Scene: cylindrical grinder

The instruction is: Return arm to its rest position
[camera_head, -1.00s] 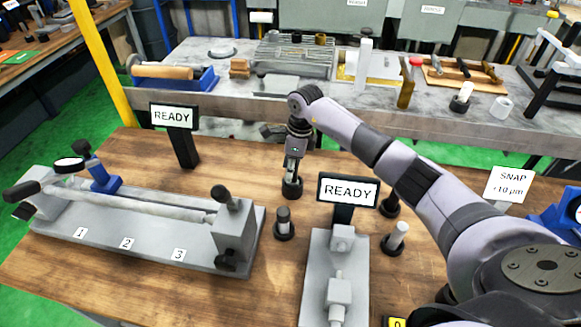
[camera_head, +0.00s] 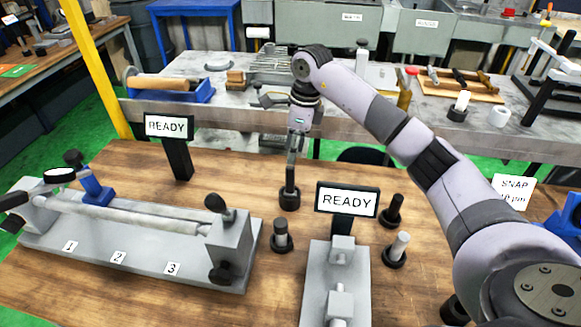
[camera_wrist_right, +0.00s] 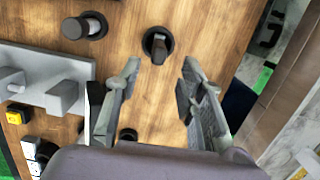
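My right arm reaches in from the right in the head view. Its gripper (camera_head: 294,152) points down above a dark post in a round black base (camera_head: 289,195). In the right wrist view the gripper's two fingers (camera_wrist_right: 161,66) stand apart with nothing between them. The black base with its dark post (camera_wrist_right: 157,43) shows past the fingertips, apart from them. My left gripper is not in view.
Other posts in black bases (camera_head: 282,237) stand around a grey fixture (camera_head: 334,268) with a READY sign (camera_head: 346,200). A long grey bench fixture (camera_head: 130,235) lies at left, with another READY sign (camera_head: 169,126) behind. A cluttered grey workbench (camera_head: 230,113) stands beyond the table.

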